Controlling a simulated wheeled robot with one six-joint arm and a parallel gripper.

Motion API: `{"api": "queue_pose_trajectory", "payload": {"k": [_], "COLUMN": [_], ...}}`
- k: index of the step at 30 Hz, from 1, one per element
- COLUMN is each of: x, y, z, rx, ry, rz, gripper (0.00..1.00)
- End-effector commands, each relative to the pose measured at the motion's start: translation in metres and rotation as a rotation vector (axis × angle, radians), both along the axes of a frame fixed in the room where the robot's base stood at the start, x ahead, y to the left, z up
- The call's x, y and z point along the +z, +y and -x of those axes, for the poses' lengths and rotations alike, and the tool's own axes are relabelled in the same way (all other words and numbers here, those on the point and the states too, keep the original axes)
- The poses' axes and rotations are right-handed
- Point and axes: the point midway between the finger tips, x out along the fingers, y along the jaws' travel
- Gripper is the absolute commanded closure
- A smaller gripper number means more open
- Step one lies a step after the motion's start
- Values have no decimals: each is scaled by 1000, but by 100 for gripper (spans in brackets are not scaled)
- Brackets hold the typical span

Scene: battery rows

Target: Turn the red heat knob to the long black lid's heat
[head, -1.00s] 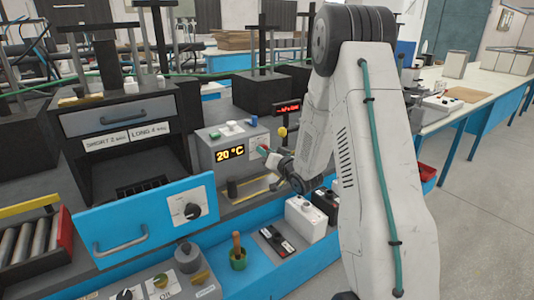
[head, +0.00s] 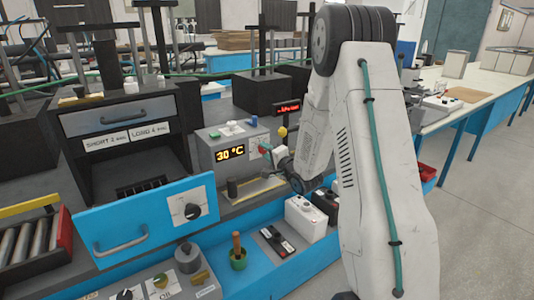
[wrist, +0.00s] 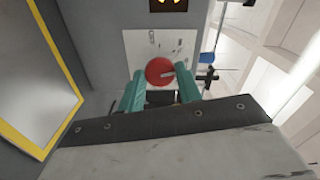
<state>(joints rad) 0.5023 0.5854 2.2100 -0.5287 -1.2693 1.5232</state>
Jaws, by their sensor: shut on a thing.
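The red heat knob (wrist: 155,68) sits on a pale plate on the grey heater box (head: 207,155); a pale pointer mark shows on its right side. My gripper (wrist: 160,74) has its two teal fingers on either side of the knob, shut on it. The orange display (head: 230,152) reads 30 °C. A long flat black piece with terminals (head: 278,241), possibly the long black lid, lies on the blue ledge. No heat value is readable on it.
A white battery (head: 305,218) and a dark one (head: 327,204) stand right of the flat piece. A yellow-edged panel (wrist: 45,75) is close on the left in the wrist view.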

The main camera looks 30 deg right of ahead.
Motion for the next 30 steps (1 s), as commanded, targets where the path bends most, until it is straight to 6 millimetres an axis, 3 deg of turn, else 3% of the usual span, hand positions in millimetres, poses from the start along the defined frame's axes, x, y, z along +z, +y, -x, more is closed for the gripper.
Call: {"api": "queue_pose_trajectory", "payload": {"k": [12, 29, 30], "x": [-1, -1, -1], "y": [0, 0, 0], "z": [0, 1, 1], "rx": [-1, -2, -2], "ry": [2, 3, 3], "rz": [-193, -221, -221], "gripper": [88, 88, 57]}}
